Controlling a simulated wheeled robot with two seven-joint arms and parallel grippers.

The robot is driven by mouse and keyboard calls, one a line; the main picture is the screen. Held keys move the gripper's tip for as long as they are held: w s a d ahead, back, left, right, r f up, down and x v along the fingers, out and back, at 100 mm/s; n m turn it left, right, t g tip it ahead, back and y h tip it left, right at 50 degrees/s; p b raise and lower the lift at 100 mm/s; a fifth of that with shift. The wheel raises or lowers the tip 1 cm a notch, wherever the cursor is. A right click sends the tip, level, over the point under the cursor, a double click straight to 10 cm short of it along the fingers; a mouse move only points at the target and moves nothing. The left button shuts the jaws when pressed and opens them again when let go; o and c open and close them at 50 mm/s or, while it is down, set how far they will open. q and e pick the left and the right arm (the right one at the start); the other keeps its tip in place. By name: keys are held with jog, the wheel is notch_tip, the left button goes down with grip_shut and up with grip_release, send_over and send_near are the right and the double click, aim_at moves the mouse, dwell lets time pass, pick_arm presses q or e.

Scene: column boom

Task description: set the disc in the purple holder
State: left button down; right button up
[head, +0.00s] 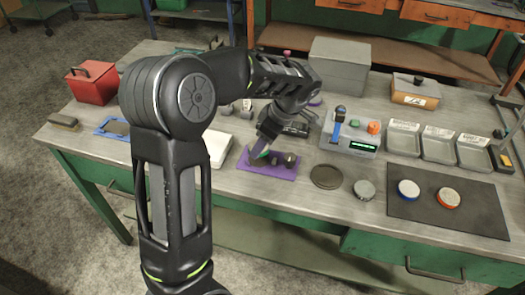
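The purple holder (284,174) lies on the bench near the middle, with small dark round parts on it. My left gripper (262,148) points down over its left half and hides part of it. A small green patch shows at the fingertips; I cannot tell whether it is held or whether the fingers are open. Several discs are to the right: a flat dark round piece (326,177), a grey disc (364,190), a blue-rimmed white disc (408,189) and an orange-rimmed disc (447,198). I cannot tell which one the task means. My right gripper is not in view.
The blue-rimmed and orange-rimmed discs lie on a dark mat (472,220). Behind are a grey device (350,143), labelled trays (440,146), a grey box (340,66) and an orange-brown box (415,92). A red box (91,83) and brush (63,122) are left.

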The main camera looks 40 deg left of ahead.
aim_at(263, 152)
pick_arm(q)
jog(key=shift+f+p, duration=0.3)
jog(key=shift+f, duration=1.55)
jog(key=c, duration=0.6)
grip_release()
jog(key=shift+o, duration=0.2)
jog(key=b+v, duration=0.1)
jog(key=v, duration=1.1)
jog(key=shift+b, duration=0.35)
